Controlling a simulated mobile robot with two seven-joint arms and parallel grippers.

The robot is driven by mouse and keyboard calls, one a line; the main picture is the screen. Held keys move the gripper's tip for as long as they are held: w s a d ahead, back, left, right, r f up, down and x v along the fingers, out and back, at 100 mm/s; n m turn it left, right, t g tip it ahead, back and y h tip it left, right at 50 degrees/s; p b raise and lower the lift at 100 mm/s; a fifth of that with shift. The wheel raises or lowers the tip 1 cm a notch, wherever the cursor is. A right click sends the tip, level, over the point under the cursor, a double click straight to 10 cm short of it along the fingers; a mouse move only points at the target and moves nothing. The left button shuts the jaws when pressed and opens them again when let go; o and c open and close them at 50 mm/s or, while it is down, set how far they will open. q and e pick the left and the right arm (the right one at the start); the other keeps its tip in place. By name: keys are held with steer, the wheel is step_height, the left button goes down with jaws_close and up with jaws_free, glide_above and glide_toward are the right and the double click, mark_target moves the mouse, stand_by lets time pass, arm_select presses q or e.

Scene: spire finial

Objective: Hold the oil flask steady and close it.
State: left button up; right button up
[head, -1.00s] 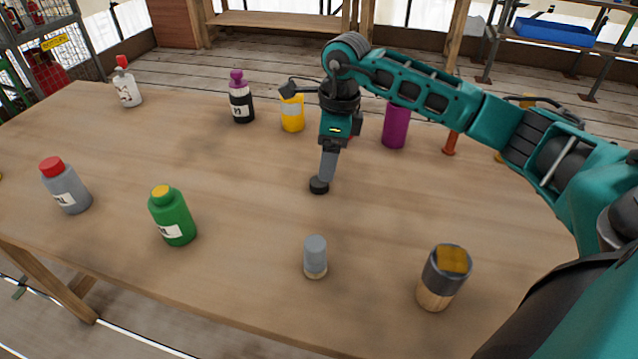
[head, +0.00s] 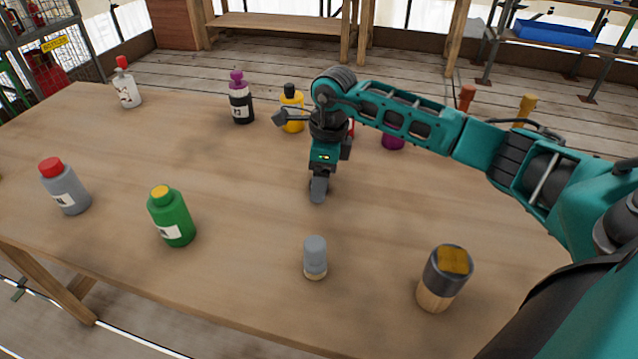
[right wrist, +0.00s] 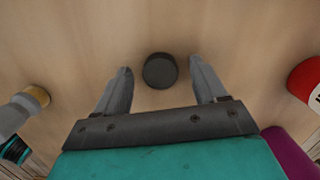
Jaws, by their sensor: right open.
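A round black cap (right wrist: 160,71) lies on the table between the spread fingers of my right gripper (right wrist: 160,88) in the right wrist view, with a gap on each side. In the head view my right gripper (head: 318,198) points down at the middle of the table and hides the cap. I cannot tell which bottle is the oil flask. A yellow bottle with a black top (head: 292,115) and a black bottle with a purple top (head: 241,104) stand behind. A purple container (head: 393,143) is mostly hidden by my right arm. My left gripper is out of view.
A green bottle (head: 172,218), a grey bottle with a red cap (head: 66,188) and a white bottle (head: 128,90) stand left. A small grey cylinder (head: 315,255) and a larger dark-and-wood cylinder (head: 444,278) stand in front. A red-topped item (right wrist: 306,80) is right in the wrist view.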

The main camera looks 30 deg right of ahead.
steer(key=shift+c, duration=0.5)
steer(key=c, duration=1)
steer(key=shift+r, duration=0.1)
step_height(320, 180, up, 20)
steer(key=shift+f+p, duration=0.1)
steer(key=shift+p, duration=0.85)
